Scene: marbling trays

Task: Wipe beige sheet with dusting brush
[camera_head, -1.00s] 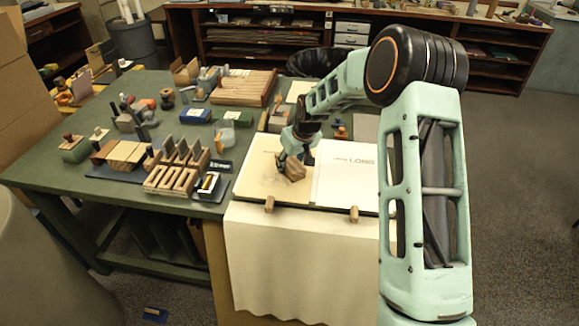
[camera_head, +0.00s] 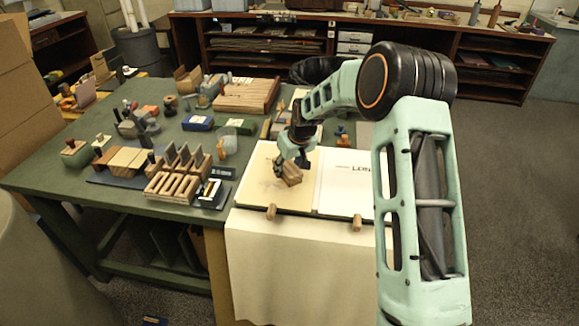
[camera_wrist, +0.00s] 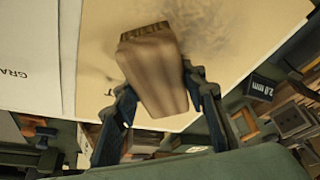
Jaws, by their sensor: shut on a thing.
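The beige sheet (camera_head: 256,192) lies flat on the table in the head view, left of a white sheet with printed lettering. In the wrist view the beige sheet (camera_wrist: 225,75) fills the upper middle and carries a dark smudge. My gripper (camera_head: 285,163) is over the beige sheet, shut on the dusting brush (camera_head: 291,174), a wooden block with dark bristles. In the wrist view the brush (camera_wrist: 155,75) sits between the two fingers of my gripper (camera_wrist: 160,105), bristles toward the sheet's smudge. I cannot tell whether the bristles touch the sheet.
The white sheet (camera_head: 338,193) lies directly right of the beige one. Wooden clips (camera_head: 271,212) stand at the front edge above a hanging cloth (camera_head: 290,260). A slotted wooden rack (camera_head: 178,183) and several tools crowd the table to the left.

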